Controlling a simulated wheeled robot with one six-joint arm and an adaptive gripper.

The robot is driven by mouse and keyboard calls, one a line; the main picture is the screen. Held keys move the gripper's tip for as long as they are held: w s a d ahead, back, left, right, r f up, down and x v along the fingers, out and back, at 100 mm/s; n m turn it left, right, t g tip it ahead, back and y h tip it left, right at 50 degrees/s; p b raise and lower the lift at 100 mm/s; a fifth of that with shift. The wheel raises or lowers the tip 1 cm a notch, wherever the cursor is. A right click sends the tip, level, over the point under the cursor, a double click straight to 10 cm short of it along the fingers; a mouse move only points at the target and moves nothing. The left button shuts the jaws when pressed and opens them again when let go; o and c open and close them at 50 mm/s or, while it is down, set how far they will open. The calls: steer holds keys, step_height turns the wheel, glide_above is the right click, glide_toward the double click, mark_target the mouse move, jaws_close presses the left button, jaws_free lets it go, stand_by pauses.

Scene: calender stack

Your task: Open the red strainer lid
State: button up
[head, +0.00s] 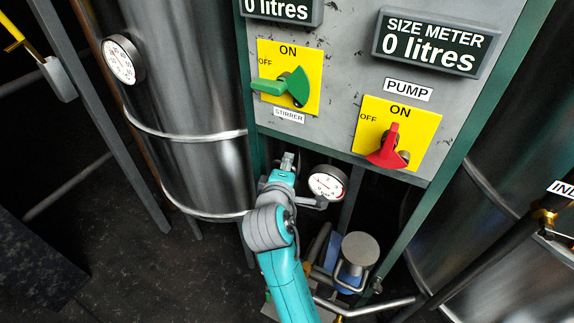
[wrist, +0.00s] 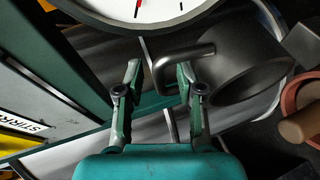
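No plainly red lid shows in the head view. A reddish-brown round part (wrist: 300,98) is cut off at the right edge of the wrist view; I cannot tell if it is the strainer lid. A grey round-topped fitting (head: 361,248) stands low behind my arm in the head view. A dark grey cup-shaped part (wrist: 245,62) with a bent handle (wrist: 185,60) lies beyond my fingers in the wrist view. My gripper (head: 288,160) is below the panel; its fingers are apart and look empty in the wrist view (wrist: 160,72). The handle crosses near the fingertips; contact is unclear.
A control panel (head: 345,85) with a green stirrer switch (head: 285,86) and red pump switch (head: 389,148) hangs above my gripper. A pressure gauge (head: 327,184) is close on its right. Steel tanks (head: 190,120) stand on both sides. Dark floor (head: 150,270) is open at lower left.

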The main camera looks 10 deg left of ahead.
steer(key=shift+w+f, duration=0.15)
steer(key=shift+w, duration=0.35)
jaws_close()
steer(key=shift+s+a+r, duration=0.15)
steer(key=shift+s+a, duration=0.05)
steer(key=shift+s, duration=0.4)
steer(key=shift+s+a+r, duration=0.15)
steer(key=shift+s, duration=0.4)
